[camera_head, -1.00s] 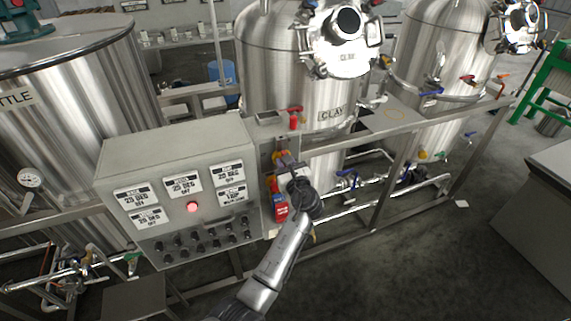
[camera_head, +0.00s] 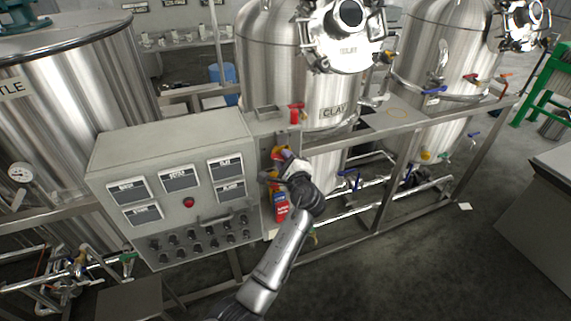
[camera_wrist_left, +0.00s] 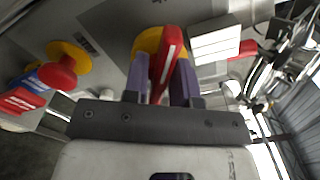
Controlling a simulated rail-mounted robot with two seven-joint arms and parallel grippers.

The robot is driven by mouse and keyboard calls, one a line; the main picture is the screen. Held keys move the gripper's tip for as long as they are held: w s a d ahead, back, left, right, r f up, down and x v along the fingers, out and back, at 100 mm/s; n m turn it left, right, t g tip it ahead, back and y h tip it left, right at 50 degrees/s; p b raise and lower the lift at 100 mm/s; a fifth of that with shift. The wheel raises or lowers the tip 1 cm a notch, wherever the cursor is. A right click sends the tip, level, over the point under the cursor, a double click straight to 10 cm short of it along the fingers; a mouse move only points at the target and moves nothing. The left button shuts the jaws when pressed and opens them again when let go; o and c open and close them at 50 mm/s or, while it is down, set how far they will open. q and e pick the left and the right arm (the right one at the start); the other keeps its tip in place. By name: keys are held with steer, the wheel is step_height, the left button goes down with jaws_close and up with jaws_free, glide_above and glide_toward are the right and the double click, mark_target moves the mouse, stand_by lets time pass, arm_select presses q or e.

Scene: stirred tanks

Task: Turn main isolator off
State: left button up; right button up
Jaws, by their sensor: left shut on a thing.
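The main isolator is a red handle (camera_wrist_left: 167,58) on a yellow round plate (camera_wrist_left: 147,41), seen close up in the left wrist view. My left gripper (camera_wrist_left: 161,82) is shut on the red handle, one purple finger on each side of it. In the head view, my left gripper (camera_head: 281,161) is at the narrow panel just right of the grey control box (camera_head: 170,147) and hides most of the isolator. The displays on the box show only their headings, and the round red lamp (camera_head: 188,202) is dark. My right gripper is not in view.
A red mushroom button (camera_wrist_left: 62,74) on a yellow plate sits beside the isolator. A red and blue box (camera_head: 281,209) hangs below my gripper. A steel frame with pipes and blue-handled valves (camera_head: 349,178) stands to the right. The floor in front is clear.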

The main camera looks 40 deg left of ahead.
arm_select(q)
steer(key=n+b, duration=0.3)
steer(key=n, duration=0.1)
steer(key=shift+f+n, duration=0.15)
steer(key=shift+n, duration=0.15)
steer(key=shift+n+b, duration=0.5)
steer(key=shift+n, duration=0.3)
steer(key=o, duration=0.7)
